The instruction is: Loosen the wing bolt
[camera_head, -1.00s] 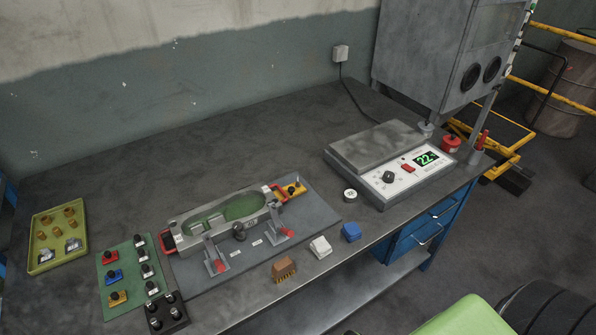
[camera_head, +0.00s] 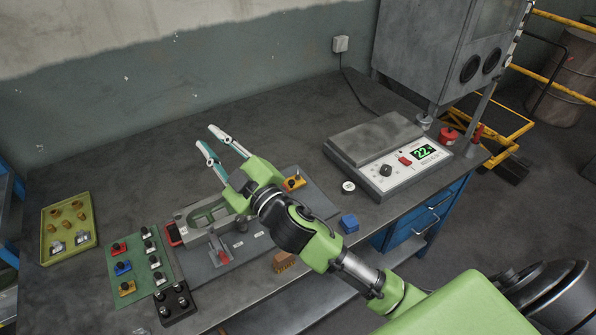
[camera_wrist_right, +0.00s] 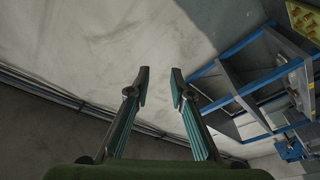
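My right gripper (camera_head: 206,137) is high over the bench, in front of the mould fixture's back side in the head view, with its fingers apart and nothing between them. The right wrist view also shows the fingertips (camera_wrist_right: 160,78) parted and empty. The metal sole mould (camera_head: 203,215) sits on a grey base plate (camera_head: 318,199); my right arm covers its right part. A red-handled clamp (camera_head: 222,257) stands at its front. A yellow block with a black knob (camera_head: 293,183) is at the right end. I cannot make out a wing bolt clearly. My left gripper is not in view.
A green mat with knobs (camera_head: 137,265) and a black block (camera_head: 173,303) lie left of the fixture; a yellow tray (camera_head: 47,243) is farther left. The bench behind is clear.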

